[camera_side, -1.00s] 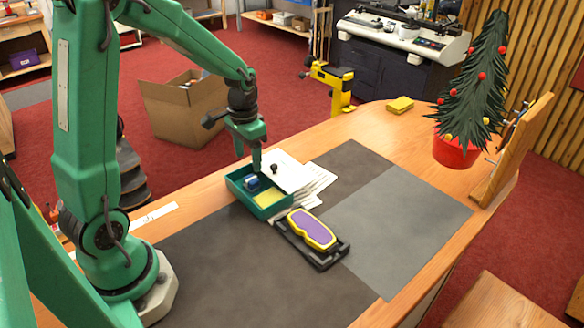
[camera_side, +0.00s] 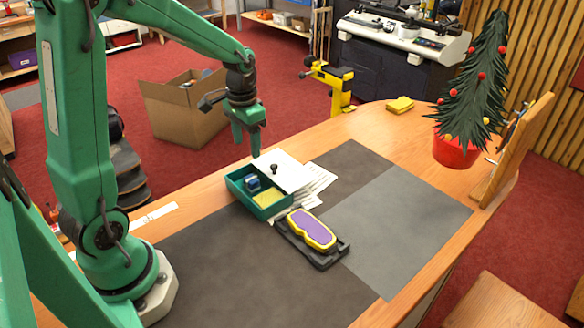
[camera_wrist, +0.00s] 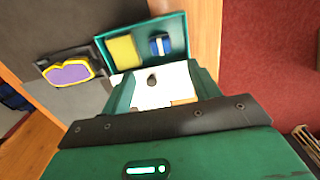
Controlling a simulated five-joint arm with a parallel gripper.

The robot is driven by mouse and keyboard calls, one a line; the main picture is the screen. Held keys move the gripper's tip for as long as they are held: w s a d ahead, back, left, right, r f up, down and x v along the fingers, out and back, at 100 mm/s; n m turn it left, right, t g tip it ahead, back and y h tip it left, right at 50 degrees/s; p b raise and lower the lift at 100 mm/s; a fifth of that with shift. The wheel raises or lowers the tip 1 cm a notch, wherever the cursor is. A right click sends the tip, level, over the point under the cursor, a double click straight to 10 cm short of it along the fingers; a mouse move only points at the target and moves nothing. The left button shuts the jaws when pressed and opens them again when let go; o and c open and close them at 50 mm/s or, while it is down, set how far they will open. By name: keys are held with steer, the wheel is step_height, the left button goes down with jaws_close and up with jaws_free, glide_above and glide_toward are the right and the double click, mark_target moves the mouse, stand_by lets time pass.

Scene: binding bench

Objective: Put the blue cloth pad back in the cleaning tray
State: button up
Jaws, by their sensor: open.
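The teal cleaning tray (camera_side: 238,195) stands on the bench; its rim also shows in the wrist view (camera_wrist: 100,48). The blue cloth pad (camera_side: 252,183) lies inside it, beside a yellow pad (camera_side: 270,197). In the wrist view the blue pad (camera_wrist: 160,45) shows a pale band and sits right of the yellow pad (camera_wrist: 123,51). My gripper (camera_side: 247,152) is open and empty, above the tray and clear of the pad. In the wrist view its jaws (camera_wrist: 163,92) stand apart, with a white lid and its dark knob (camera_wrist: 152,80) visible between them.
The white lid (camera_side: 290,176) lies beside the tray over loose papers (camera_side: 317,188). A purple and yellow brush-like block (camera_side: 313,230) rests on a black holder (camera_side: 327,260) close by. A tree in a red pot (camera_side: 456,150) stands far right. The grey mat (camera_side: 400,230) is clear.

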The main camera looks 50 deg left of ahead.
steer(key=s+d+r+t, duration=0.5)
steer(key=s+d+r, duration=0.5)
steer(key=s, duration=0.4)
steer(key=shift+d+r+t, duration=0.3)
steer(key=shift+d+r, duration=0.05)
steer(key=shift+r, duration=0.35)
steer(key=shift+c, duration=0.2)
